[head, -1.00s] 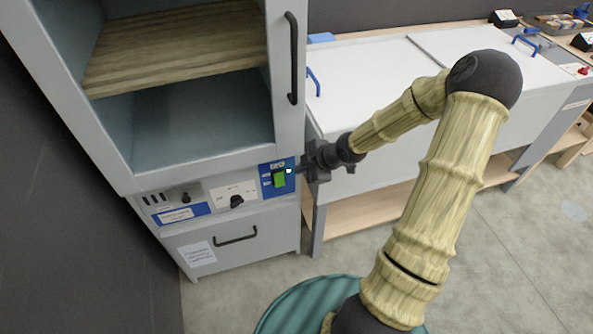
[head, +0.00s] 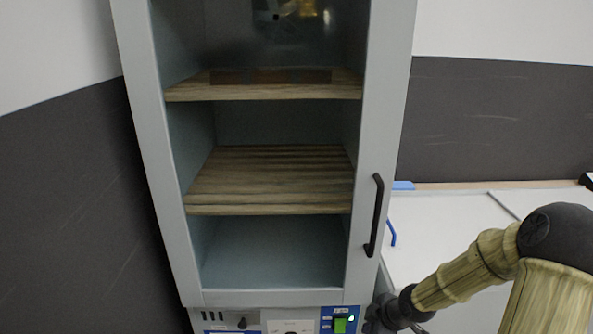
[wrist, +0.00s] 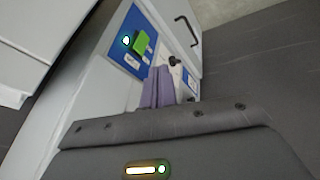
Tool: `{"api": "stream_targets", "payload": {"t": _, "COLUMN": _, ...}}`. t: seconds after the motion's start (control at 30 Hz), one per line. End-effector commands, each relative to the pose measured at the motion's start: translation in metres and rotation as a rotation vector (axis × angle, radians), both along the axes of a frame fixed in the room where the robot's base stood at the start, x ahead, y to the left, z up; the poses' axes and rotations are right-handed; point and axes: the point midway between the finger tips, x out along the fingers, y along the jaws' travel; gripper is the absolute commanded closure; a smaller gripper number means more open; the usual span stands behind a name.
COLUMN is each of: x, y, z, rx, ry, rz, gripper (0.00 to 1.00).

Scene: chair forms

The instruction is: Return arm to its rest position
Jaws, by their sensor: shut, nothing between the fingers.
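My gripper (head: 372,318) is low in the head view, at the end of my tan and black arm (head: 470,277), which reaches in from the right. It is just right of the cabinet's lower control panel. In the wrist view my gripper's purple fingers (wrist: 159,80) are together, with nothing between them. They point towards the panel with the green switch (wrist: 141,44), which has a lit white light beside it. The green switch also shows at the bottom of the head view (head: 340,325). I cannot tell the exact gap between fingers and panel.
A tall grey cabinet (head: 156,190) with wooden shelves (head: 270,180) stands in front, its black door handle (head: 374,215) close above my gripper. A white worktop (head: 440,225) with a blue handle (head: 391,233) lies to the right, under my arm.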

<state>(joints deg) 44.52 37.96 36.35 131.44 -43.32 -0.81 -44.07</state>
Motion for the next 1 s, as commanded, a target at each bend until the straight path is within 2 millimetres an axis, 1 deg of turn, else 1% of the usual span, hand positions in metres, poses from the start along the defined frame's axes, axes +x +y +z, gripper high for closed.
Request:
{"api": "stream_targets", "payload": {"t": 0.03, "x": -0.008, "y": 0.004, "z": 0.020, "rx": -0.028, "ry": 0.041, "rz": -0.051, "gripper": 1.00}}
{"api": "stream_targets", "payload": {"t": 0.17, "x": -0.033, "y": 0.006, "z": 0.053, "rx": -0.071, "ry": 0.141, "rz": -0.250, "gripper": 1.00}}
{"api": "stream_targets", "payload": {"t": 0.33, "x": -0.064, "y": 0.011, "z": 0.104, "rx": -0.089, "ry": 0.212, "rz": -0.535, "gripper": 1.00}}
{"api": "stream_targets", "payload": {"t": 0.5, "x": -0.097, "y": 0.022, "z": 0.158, "rx": -0.036, "ry": 0.247, "rz": -0.834, "gripper": 1.00}}
{"api": "stream_targets", "payload": {"t": 0.6, "x": -0.116, "y": 0.030, "z": 0.186, "rx": 0.027, "ry": 0.267, "rz": -0.995, "gripper": 1.00}}
{"api": "stream_targets", "payload": {"t": 0.7, "x": -0.131, "y": 0.038, "z": 0.202, "rx": 0.087, "ry": 0.290, "rz": -1.112, "gripper": 1.00}}
{"api": "stream_targets", "payload": {"t": 0.77, "x": -0.136, "y": 0.040, "z": 0.207, "rx": 0.111, "ry": 0.300, "rz": -1.153, "gripper": 1.00}}
{"api": "stream_targets", "payload": {"t": 0.83, "x": -0.139, "y": 0.042, "z": 0.208, "rx": 0.124, "ry": 0.308, "rz": -1.178, "gripper": 1.00}}
{"api": "stream_targets", "payload": {"t": 1.0, "x": -0.139, "y": 0.041, "z": 0.207, "rx": 0.125, "ry": 0.309, "rz": -1.182, "gripper": 1.00}}
